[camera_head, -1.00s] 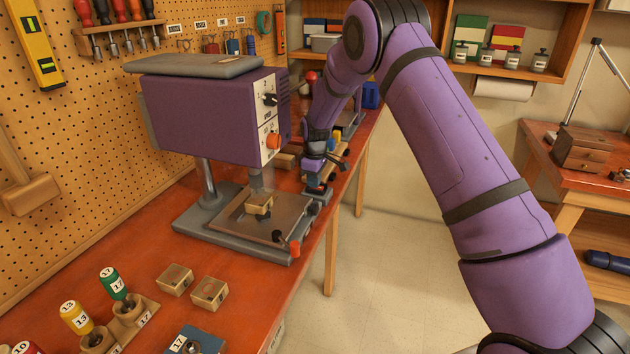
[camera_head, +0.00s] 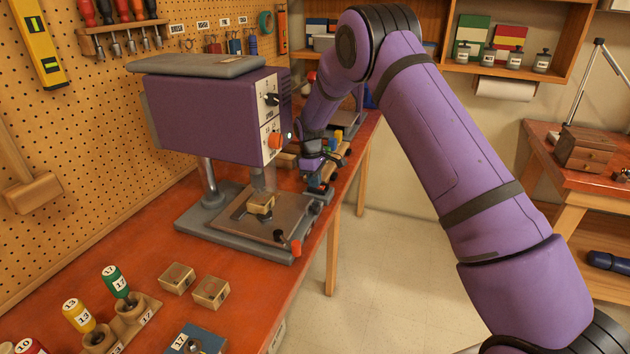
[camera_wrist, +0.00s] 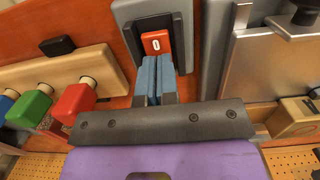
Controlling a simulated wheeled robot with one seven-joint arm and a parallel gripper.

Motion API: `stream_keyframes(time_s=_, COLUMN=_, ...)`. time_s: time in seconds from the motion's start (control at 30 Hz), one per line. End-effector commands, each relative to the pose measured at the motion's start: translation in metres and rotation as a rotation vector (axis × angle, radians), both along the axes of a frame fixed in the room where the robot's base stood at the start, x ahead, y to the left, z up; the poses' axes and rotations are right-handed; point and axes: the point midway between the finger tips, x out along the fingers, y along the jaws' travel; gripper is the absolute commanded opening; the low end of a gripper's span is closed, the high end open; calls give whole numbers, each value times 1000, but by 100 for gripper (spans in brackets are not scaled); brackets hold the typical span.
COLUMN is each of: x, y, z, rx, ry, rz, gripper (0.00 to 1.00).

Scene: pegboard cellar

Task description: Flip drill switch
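The purple drill press (camera_head: 208,118) stands on the red-topped bench, with its grey base and metal table below. The red switch (camera_wrist: 155,42), marked 0, sits in a dark grey housing (camera_wrist: 180,50) in the wrist view. My gripper (camera_wrist: 154,62) has its two blue fingers side by side with only a thin line between them. The fingertips are just below the red switch in the picture; whether they touch it I cannot tell. In the head view my gripper (camera_head: 316,178) is low beside the drill's base, and the switch is hard to make out there.
A wooden rack with green (camera_wrist: 32,105) and red (camera_wrist: 75,102) pieces is left of my fingers. Wooden blocks and numbered bits stand at the front of the bench. The floor to the right is clear.

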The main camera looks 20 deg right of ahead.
Motion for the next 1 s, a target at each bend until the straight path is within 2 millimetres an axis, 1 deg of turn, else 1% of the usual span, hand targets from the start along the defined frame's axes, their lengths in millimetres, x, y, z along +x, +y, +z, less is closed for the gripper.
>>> stream_keyframes(time_s=0.03, x=-7, y=5, z=-12, rx=4, ry=20, rz=4, gripper=0)
stream_keyframes(time_s=0.37, x=-15, y=-7, z=-10, rx=2, ry=23, rz=4, gripper=0)
stream_keyframes(time_s=0.7, x=-15, y=-14, z=-9, rx=-5, ry=27, rz=-1, gripper=0)
stream_keyframes(time_s=0.77, x=-15, y=-14, z=-6, rx=-5, ry=25, rz=-2, gripper=0)
stream_keyframes(time_s=0.87, x=-13, y=-13, z=2, rx=-4, ry=21, rz=-1, gripper=0)
stream_keyframes(time_s=1.0, x=-9, y=-7, z=23, rx=2, ry=6, rz=5, gripper=0)
